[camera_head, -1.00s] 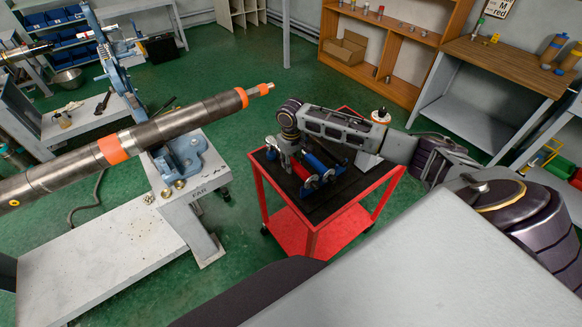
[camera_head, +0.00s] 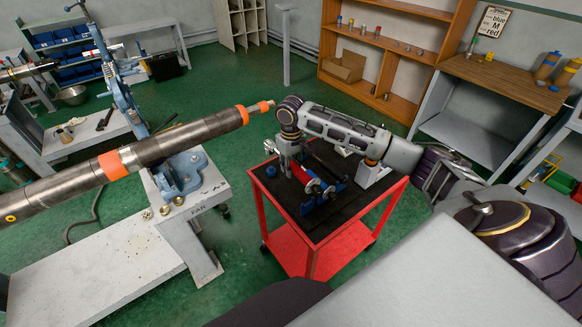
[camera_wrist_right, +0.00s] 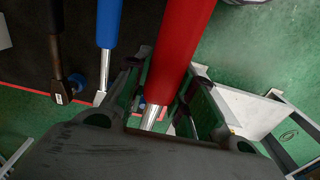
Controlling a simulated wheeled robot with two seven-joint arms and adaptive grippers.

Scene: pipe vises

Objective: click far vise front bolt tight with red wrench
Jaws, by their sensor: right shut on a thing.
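My right gripper (camera_head: 288,168) is shut on the red wrench and is over the left part of the red cart. In the right wrist view the wrench's red handle (camera_wrist_right: 180,45) runs between my fingers (camera_wrist_right: 158,105), its silver shaft below. A blue-handled wrench (camera_wrist_right: 109,25) lies beside it on the dark cart top. The far vise (camera_head: 182,176) is blue and stands on a pale bench marked FAR, left of the cart. My left gripper is out of view.
The red cart (camera_head: 312,250) has a black top with a blue ring-like piece (camera_head: 271,172) and a white block-like piece. Green floor lies open between cart and bench. The pipe's end reaches toward my right arm. A wooden shelf (camera_head: 390,50) stands behind.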

